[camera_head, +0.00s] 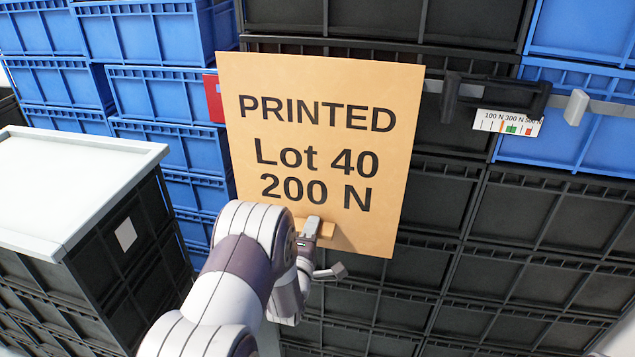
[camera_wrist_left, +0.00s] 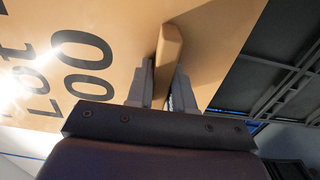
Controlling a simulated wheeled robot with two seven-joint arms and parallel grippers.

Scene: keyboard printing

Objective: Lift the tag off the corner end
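The tag (camera_head: 322,150) is a large tan board reading "PRINTED Lot 40 200 N", in the middle of the head view and slightly tilted. It fills much of the left wrist view (camera_wrist_left: 110,25). A tan tab (camera_wrist_left: 167,60) stands out from its lower part. My left gripper (camera_wrist_left: 165,80) has one finger on each side of this tab, close against it, and appears shut on it. In the head view the left gripper (camera_head: 312,232) is at the tag's lower edge. Whatever lies behind the tag is mostly hidden. My right gripper is not in view.
A grey rail with a black sliding piece (camera_head: 495,93) and a force scale (camera_head: 507,123) runs right of the tag. A grey clip (camera_head: 576,107) sits farther right. A red piece (camera_head: 213,98) shows at the tag's left edge. Stacked blue and black crates stand behind; a white-topped stack (camera_head: 70,180) is left.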

